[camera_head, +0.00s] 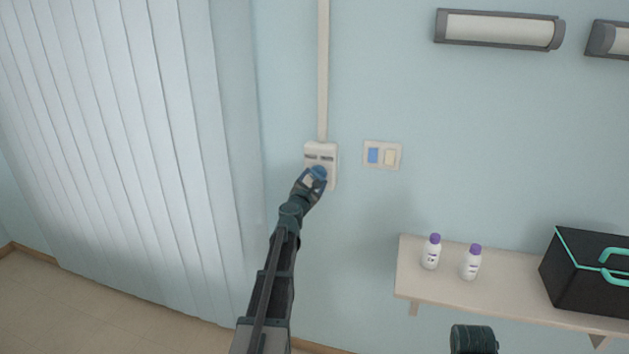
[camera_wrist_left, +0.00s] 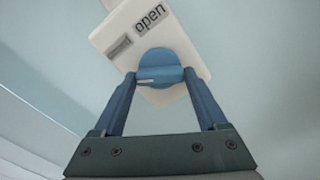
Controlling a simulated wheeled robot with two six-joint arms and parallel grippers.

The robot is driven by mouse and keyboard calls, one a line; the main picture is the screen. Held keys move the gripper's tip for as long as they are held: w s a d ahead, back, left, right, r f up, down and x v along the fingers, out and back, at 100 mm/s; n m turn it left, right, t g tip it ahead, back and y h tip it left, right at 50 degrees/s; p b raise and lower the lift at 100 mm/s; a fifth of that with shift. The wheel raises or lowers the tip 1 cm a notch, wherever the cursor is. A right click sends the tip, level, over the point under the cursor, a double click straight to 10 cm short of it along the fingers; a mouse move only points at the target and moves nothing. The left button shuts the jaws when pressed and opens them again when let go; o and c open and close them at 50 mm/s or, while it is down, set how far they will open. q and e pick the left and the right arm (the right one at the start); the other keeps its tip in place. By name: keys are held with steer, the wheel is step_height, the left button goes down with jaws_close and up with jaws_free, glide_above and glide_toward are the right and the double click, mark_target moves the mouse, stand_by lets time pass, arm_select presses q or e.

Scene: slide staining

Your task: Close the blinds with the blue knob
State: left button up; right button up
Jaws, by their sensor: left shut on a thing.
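The blue knob (camera_head: 319,172) sits on a white wall box (camera_head: 321,150) at the foot of a vertical conduit. In the left wrist view the blue knob (camera_wrist_left: 160,70) is between the fingers of my left gripper (camera_wrist_left: 160,82), which is shut on it. The word "open" shows on the box (camera_wrist_left: 185,40) beside a grey label too blurred to read. My left gripper (camera_head: 312,178) reaches up to the knob in the head view. The blinds (camera_head: 130,150) hang at the left as pale vertical slats, side by side without visible gaps.
A blue and cream switch plate (camera_head: 382,155) is right of the box. A shelf (camera_head: 420,283) holds two purple-capped bottles (camera_head: 431,252) and a black case (camera_head: 590,285). Grey wall lamps (camera_head: 499,30) are above. The wall between the blinds and the box is bare.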

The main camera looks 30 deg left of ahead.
arm_select(q)
steer(key=shift+s, duration=0.1)
stand_by(0.5)
steer(key=o, duration=1.3)
steer(key=v, duration=1.3)
steer(key=shift+s+d, duration=0.2)
steer(key=shift+s, duration=0.15)
